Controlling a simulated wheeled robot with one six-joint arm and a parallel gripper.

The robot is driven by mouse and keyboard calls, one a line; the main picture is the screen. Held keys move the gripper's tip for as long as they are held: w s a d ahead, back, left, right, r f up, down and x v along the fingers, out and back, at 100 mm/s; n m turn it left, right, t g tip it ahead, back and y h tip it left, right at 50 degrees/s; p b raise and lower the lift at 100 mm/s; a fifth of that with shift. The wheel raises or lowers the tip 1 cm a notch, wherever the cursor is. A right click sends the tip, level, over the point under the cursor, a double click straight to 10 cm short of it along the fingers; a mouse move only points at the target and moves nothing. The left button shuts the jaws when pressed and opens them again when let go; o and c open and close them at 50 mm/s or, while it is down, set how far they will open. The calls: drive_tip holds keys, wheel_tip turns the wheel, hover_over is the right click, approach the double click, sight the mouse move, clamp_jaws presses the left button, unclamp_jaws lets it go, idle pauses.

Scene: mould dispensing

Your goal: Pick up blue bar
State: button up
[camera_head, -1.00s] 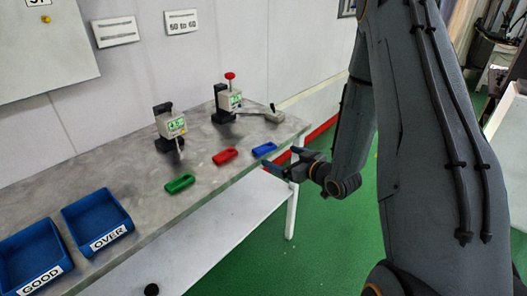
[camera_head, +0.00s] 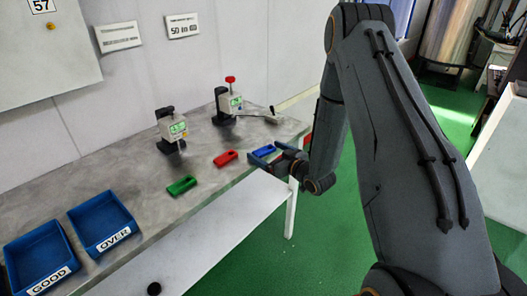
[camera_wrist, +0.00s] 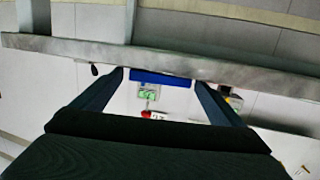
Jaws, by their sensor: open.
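The blue bar (camera_head: 262,150) lies on the grey table near its front edge, at the right of a row of bars. My gripper (camera_head: 269,155) is open at the table's front edge, close to the blue bar. In the wrist view the blue bar (camera_wrist: 160,77) shows lengthwise across the gap between the two open fingertips (camera_wrist: 158,82). Whether the fingertips reach around it or stop just short, I cannot tell.
A red bar (camera_head: 225,158) and a green bar (camera_head: 181,186) lie to the left. Two gauges (camera_head: 172,131) (camera_head: 229,103) stand behind the bars. Blue trays marked OVER (camera_head: 119,236) and GOOD (camera_head: 50,283) sit at the left.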

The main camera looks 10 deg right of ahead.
drive_tip(key=shift+c, duration=0.4)
drive_tip(key=c, duration=1.1)
drive_tip(key=shift+o, duration=0.2)
drive_tip(key=shift+r, duration=0.15)
